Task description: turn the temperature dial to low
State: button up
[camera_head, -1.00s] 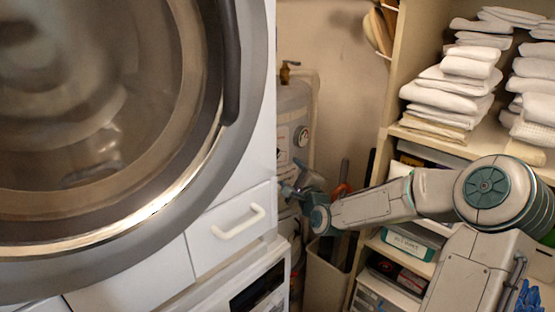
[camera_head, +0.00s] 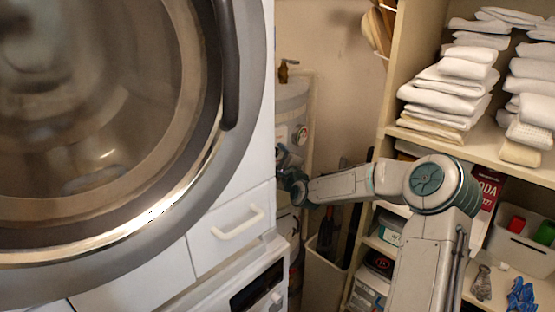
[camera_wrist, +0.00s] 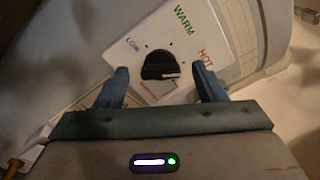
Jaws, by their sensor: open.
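The temperature dial (camera_wrist: 161,66) is a dark round knob on a white plate (camera_wrist: 133,27) marked LOW, WARM and HOT in the wrist view. LOW is at the left, WARM at the top, HOT at the right. A light mark shows at the knob's lower right edge; which setting it points to I cannot tell. My gripper (camera_wrist: 162,88) is open, its blue fingers on either side of the knob and apart from it. In the head view my gripper (camera_head: 284,160) is at the pale tank (camera_head: 292,108), partly behind the washer's edge, and the dial is hidden.
The front-loading washer (camera_head: 262,120) with its round door fills the left. A white drawer (camera_head: 225,245) is below it. Shelves (camera_head: 398,70) with folded towels (camera_head: 455,85) stand at the right. A bin (camera_head: 322,275) stands below my forearm.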

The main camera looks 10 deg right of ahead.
jog(key=c, duration=1)
